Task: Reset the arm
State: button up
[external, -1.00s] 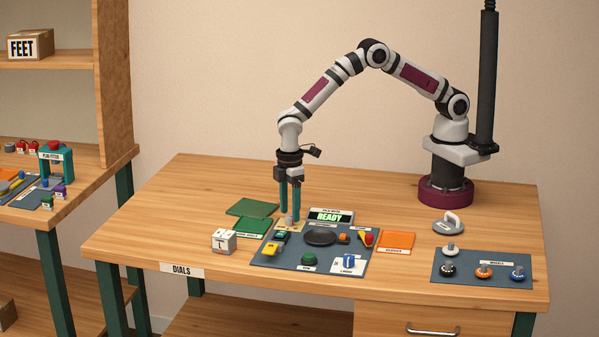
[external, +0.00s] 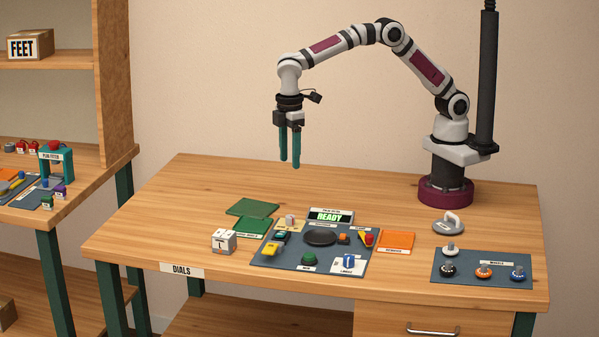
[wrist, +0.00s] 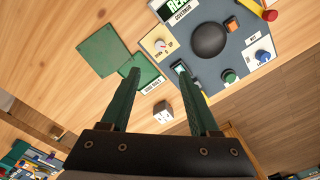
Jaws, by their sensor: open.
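My gripper (external: 290,164) is open and empty, with its green fingers pointing down. It hangs in the air well above the dial panel (external: 282,258). In the wrist view the two fingers of my gripper (wrist: 164,80) stand apart with nothing between them. A small pale knob (external: 290,220) sits upright at the back left of the panel; it also shows on its cream plate in the wrist view (wrist: 160,45). A display (external: 330,216) behind the panel reads READY.
A white cube (external: 223,241) stands left of the panel, near two green mats (external: 252,207). An orange mat (external: 397,241) lies to the right. A second panel (external: 481,283) holds several wheels, with a grey handled disc (external: 449,225) behind it. The table's back left is clear.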

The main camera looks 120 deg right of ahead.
jog(key=s+a+r+m, duration=0.1)
jog(key=s+a+r, duration=0.25)
jog(key=s, duration=0.35)
jog(key=s+a+r+m, duration=0.1)
jog(key=s+a+r, duration=0.25)
jog(key=s, duration=0.45)
jog(key=s+a+f+m+y, duration=0.1)
jog(key=s+a, duration=0.1)
jog(key=s, duration=0.8)
jog(key=s+a+f+m, duration=0.1)
jog(key=s+a+m, duration=0.1)
jog(key=s, duration=0.8)
jog(key=shift+a+f+m+y, duration=0.25)
jog(key=shift+f+m+y, duration=0.05)
jog(key=shift+f+y, duration=0.1)
jog(key=shift+r, duration=0.1)
